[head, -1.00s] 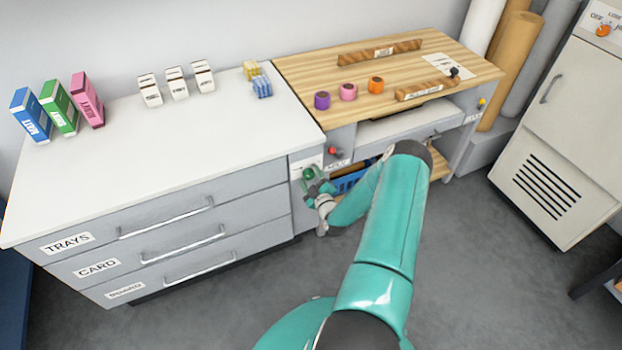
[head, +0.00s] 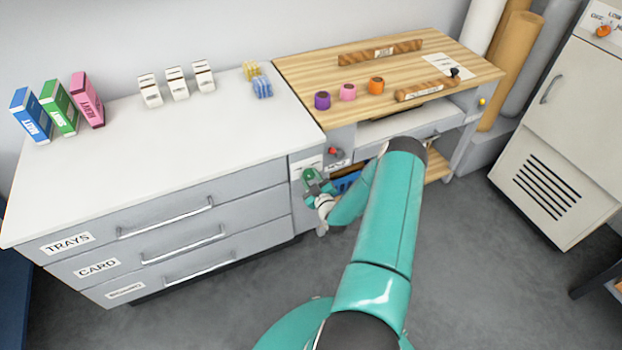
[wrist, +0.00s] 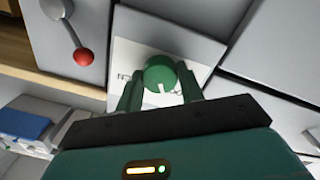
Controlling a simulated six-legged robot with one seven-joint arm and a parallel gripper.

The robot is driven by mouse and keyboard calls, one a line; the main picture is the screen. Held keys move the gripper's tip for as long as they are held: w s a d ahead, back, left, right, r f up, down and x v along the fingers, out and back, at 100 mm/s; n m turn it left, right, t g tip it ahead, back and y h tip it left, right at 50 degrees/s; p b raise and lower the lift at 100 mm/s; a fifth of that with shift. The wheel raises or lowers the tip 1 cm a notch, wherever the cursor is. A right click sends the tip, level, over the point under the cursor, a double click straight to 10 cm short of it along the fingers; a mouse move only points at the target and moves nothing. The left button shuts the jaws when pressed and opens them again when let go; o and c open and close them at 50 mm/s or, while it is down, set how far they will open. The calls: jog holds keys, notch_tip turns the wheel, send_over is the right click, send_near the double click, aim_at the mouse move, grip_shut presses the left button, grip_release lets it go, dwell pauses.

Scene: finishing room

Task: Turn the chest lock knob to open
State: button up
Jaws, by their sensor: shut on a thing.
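The chest (head: 160,235) is a grey drawer unit with a white top at the left of the head view. Its lock knob is round and green, on a white plate at the chest's right front edge; it shows in the head view (head: 308,174) and in the wrist view (wrist: 160,76). A short white mark is on the knob's face. My gripper (wrist: 160,92) is shut on the knob, one green finger on each side. In the head view my gripper (head: 316,186) partly covers the knob and plate. The plate's lettering is mostly hidden.
A red-ended lever (wrist: 82,56) sits close beside the knob, on the workbench (head: 400,70). A blue crate (head: 346,182) stands under the bench. Drawer handles (head: 167,218) stick out from the chest. Floor (head: 470,270) is free at the right.

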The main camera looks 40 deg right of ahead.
jog(key=m, duration=0.4)
jog(key=shift+m, duration=0.3)
jog(key=m, duration=0.3)
jog(key=shift+m, duration=0.3)
jog(key=m, duration=0.3)
jog(key=shift+y, duration=0.3)
jog(key=shift+m, duration=1.8)
jog(key=o, duration=1)
jog(key=shift+s, duration=0.1)
